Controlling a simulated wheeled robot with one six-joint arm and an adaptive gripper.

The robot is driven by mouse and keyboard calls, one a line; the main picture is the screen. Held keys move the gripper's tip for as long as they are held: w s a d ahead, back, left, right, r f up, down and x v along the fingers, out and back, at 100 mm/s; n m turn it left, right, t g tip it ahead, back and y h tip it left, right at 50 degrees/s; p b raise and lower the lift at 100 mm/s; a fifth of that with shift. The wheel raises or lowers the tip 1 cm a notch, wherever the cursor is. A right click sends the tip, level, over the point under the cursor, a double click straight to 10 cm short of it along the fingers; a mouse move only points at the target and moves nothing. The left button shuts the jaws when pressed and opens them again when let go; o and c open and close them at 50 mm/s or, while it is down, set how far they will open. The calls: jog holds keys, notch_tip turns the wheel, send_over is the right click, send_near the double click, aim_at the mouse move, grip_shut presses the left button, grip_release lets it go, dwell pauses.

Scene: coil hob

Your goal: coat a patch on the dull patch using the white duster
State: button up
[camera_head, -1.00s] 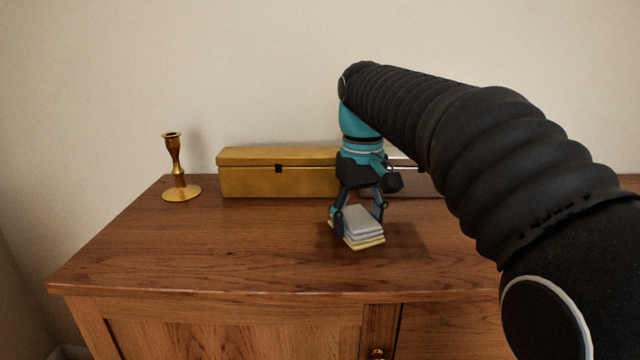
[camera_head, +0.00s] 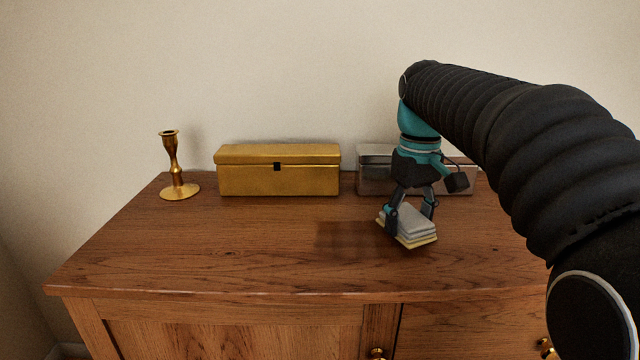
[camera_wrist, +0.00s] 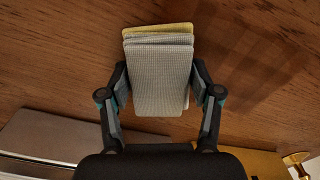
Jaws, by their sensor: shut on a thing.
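The white duster (camera_head: 416,224) is a folded pad with pale grey-white layers and a yellow bottom layer. My gripper (camera_head: 411,213) is shut on it, one finger on each side. The duster is low at the wooden top, right of the dull patch; I cannot tell for sure whether it touches. The dull patch (camera_head: 350,238) is a darker, roughly square area of the wood. In the wrist view, the duster (camera_wrist: 160,75) fills the space between the fingers, and darker wood (camera_wrist: 238,60) shows to its right.
A gold box (camera_head: 280,180) stands at the back. A silver box (camera_head: 374,175) stands right of it, partly behind my gripper. A brass candlestick (camera_head: 174,170) stands at the back left. The wooden top (camera_head: 200,245) is clear at the front and left.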

jog(key=shift+d, duration=0.85)
jog(key=shift+d+r, duration=0.15)
jog(key=shift+d, duration=0.1)
jog(key=shift+r, duration=3.9)
